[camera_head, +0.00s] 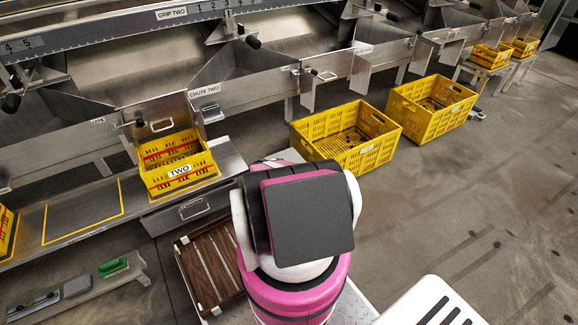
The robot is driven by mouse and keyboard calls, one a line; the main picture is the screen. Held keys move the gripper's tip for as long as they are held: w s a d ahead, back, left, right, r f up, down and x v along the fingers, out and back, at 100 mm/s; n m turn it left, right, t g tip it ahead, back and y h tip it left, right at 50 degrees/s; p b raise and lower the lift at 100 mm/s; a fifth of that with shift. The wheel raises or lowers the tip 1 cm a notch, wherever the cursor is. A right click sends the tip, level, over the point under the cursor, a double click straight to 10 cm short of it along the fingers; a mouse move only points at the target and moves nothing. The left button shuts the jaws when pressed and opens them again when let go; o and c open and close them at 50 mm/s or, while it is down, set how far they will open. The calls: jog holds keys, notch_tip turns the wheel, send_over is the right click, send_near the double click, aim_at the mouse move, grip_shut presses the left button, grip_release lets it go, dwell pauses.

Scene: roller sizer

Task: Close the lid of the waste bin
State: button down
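I cannot make out a waste bin or a lid in this view. My gripper is not in view either. A pink and white body with a dark square panel, which looks like part of my own arm, fills the lower middle and hides the floor behind it.
A yellow crate labelled TWO (180,178) sits on a shelf under a steel chute. Two empty-looking yellow crates (365,158) (428,126) stand on the floor. A brown slatted box (212,262) lies left of my body. A green-handled tool (113,266) rests on a low shelf.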

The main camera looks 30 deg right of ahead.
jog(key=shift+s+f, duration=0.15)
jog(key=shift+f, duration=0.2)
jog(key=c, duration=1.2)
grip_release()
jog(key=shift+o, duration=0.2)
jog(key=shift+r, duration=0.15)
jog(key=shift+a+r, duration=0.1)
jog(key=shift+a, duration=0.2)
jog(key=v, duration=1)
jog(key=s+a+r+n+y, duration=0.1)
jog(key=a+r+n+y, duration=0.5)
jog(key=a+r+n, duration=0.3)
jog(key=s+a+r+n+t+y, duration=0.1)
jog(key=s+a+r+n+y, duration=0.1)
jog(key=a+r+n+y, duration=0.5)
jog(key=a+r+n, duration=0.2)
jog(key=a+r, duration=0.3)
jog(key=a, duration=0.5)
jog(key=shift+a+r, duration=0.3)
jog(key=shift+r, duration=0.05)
